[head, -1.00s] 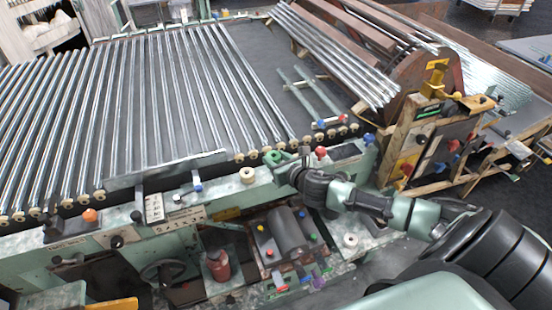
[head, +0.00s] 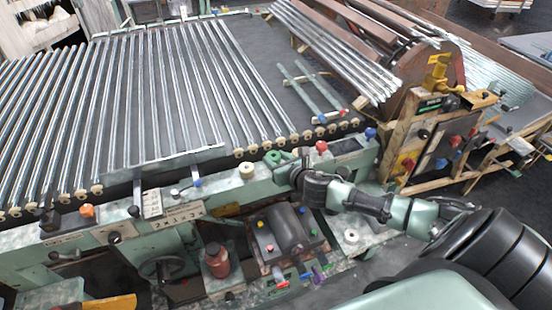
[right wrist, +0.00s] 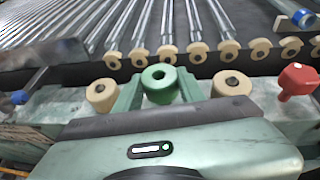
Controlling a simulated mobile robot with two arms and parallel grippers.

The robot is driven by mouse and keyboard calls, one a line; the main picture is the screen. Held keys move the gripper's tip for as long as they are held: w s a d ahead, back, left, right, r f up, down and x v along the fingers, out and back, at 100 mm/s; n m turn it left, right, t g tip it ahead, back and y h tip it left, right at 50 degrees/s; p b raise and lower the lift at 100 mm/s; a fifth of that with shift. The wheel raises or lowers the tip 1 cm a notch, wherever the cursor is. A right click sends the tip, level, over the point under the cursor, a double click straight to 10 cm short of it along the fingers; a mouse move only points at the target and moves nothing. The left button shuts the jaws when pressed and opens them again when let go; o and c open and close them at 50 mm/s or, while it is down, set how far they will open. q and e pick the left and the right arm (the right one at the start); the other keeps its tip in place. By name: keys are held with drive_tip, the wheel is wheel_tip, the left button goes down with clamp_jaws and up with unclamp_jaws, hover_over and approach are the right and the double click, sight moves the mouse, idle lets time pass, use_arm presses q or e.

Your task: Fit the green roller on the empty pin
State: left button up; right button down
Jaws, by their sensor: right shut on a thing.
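The green roller (head: 272,157), a short cylinder with a dark centre hole, is held in my right gripper (head: 284,160). In the right wrist view the green roller (right wrist: 160,83) sits between the two green fingers (right wrist: 160,92), hole facing up. It is by the machine's front rail, between a cream roller (right wrist: 102,95) on its left and another cream roller (right wrist: 232,83) on its right. The left cream roller also shows in the head view (head: 247,170). I cannot make out the empty pin; the gripper may hide it. My left gripper is out of view.
A red knob (right wrist: 297,80) stands to the right of the rollers. Behind the rail runs a row of beige tube-end wheels (right wrist: 168,54) with long glass tubes (head: 150,90) beyond. A blue-handled lever (head: 197,183) is to the left. A control box (head: 285,230) sits below.

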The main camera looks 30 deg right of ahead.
drive_tip(key=shift+f+b, duration=0.6)
drive_tip(key=shift+f, duration=0.3)
drive_tip(key=c, duration=0.8)
unclamp_jaws()
drive_tip(key=shift+o, duration=0.2)
drive_tip(key=shift+s, duration=0.1)
drive_tip(key=b+v, duration=0.1)
drive_tip(key=v, duration=0.6)
drive_tip(key=shift+s+r, duration=0.2)
drive_tip(key=shift+s, duration=0.1)
